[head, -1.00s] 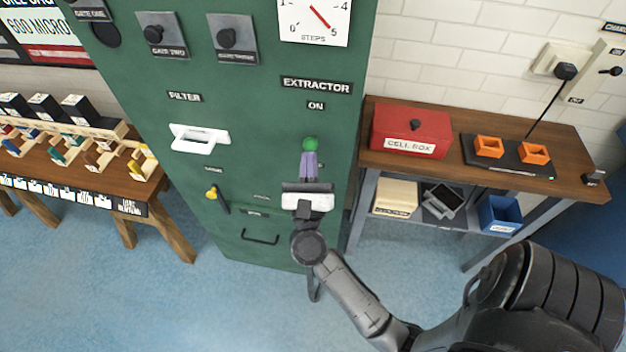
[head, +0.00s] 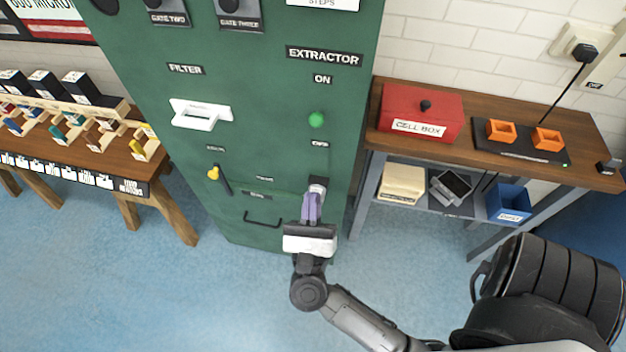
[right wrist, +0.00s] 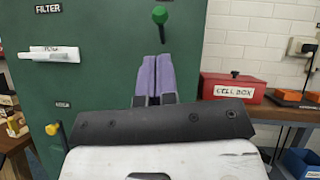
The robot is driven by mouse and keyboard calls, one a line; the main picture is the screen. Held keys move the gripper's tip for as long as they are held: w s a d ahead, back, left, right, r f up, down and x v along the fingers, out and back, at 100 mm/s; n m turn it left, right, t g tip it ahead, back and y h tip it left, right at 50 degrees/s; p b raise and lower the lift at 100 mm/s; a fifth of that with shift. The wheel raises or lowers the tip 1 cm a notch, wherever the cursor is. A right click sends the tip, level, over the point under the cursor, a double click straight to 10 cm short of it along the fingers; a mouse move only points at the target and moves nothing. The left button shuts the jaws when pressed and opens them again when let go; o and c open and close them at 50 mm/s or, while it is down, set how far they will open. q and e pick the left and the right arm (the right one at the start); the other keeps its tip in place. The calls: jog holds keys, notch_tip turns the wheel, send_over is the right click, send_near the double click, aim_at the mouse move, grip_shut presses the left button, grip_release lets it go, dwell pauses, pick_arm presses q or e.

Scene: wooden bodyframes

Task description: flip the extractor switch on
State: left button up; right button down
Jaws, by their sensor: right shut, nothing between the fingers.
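The extractor switch has a round green knob (head: 316,119) on the green cabinet, below the EXTRACTOR and ON labels and above the OFF label. In the right wrist view the green knob (right wrist: 160,15) shows at the top, with a short dark stem running down from it. My right gripper (head: 315,196) is below the switch and apart from it. Its two purple fingers (right wrist: 155,78) are together with nothing between them, pointing up toward the cabinet. My left gripper is out of view.
A white filter handle (head: 200,115) and a yellow-tipped lever (head: 214,173) stick out left of the switch. A black drawer handle (head: 262,220) is lower. At right, a wooden table (head: 470,110) bears a red cell box (head: 420,112) and orange holders. Floor in front is clear.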

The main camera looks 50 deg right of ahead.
jog(key=shift+v, duration=0.8)
